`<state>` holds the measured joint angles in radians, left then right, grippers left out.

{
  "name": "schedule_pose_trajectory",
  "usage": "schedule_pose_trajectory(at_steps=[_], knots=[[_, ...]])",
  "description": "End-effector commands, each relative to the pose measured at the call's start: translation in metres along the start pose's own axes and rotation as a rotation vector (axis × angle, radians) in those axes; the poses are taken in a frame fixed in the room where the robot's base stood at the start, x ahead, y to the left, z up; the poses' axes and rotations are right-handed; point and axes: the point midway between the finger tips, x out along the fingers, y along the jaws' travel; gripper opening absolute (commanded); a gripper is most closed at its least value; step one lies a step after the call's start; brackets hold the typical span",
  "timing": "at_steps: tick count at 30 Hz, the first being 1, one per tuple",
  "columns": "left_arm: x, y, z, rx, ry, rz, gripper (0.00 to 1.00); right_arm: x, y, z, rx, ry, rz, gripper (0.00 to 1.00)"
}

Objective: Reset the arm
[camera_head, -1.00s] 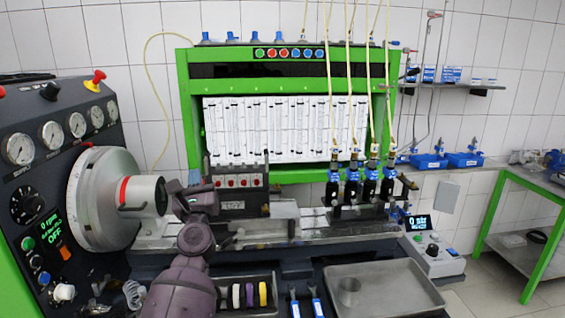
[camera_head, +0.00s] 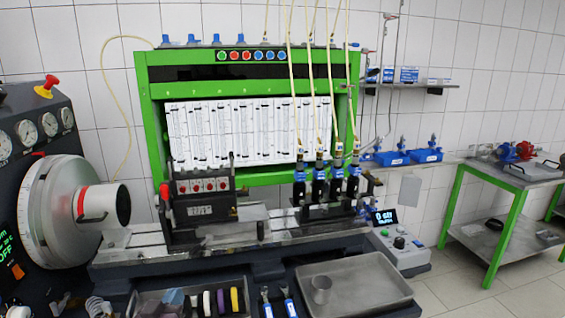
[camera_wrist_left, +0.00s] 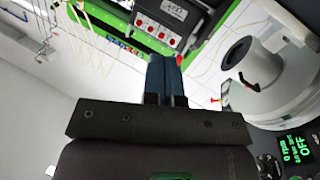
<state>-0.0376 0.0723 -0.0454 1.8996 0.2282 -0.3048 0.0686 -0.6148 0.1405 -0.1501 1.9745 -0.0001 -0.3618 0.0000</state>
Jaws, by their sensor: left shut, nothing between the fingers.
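My left gripper (camera_wrist_left: 165,75) shows in the left wrist view, its dark fingers together and nothing between them. It points toward the test bench, free of contact as far as I can see. In the head view I cannot make out the left arm. The right gripper is in neither view. In the left wrist view the picture is turned over, with the large grey drive wheel (camera_wrist_left: 285,85) at right and the dark block with red buttons (camera_wrist_left: 160,22) above the fingers.
In the head view the drive wheel (camera_head: 48,215) stands at left. The dark block (camera_head: 200,205) and several injectors (camera_head: 325,188) sit on the bench rail. A metal tray (camera_head: 378,300) lies in front. A green-framed side table (camera_head: 505,185) is at right, with bare floor before it.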

Motion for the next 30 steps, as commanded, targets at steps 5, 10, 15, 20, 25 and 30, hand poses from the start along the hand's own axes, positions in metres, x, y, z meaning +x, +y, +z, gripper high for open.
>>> schedule_pose_trajectory(at_steps=[5,10,15,20,25,30], knots=[[-0.07,-0.025,0.077,0.222,-0.188,-0.067,0.0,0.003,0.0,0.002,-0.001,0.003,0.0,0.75],[-0.141,-0.041,0.135,0.294,-0.335,-0.104,0.0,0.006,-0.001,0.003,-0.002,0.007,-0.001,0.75],[-0.204,-0.051,0.18,0.286,-0.458,-0.126,0.0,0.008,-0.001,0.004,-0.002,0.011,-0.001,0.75],[-0.237,-0.059,0.199,0.278,-0.52,-0.146,0.0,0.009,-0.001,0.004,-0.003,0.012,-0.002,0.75],[-0.245,-0.06,0.203,0.275,-0.535,-0.151,0.0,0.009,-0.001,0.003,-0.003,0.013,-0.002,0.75],[-0.244,-0.06,0.203,0.274,-0.534,-0.151,0.0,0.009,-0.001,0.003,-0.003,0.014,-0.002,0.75]])
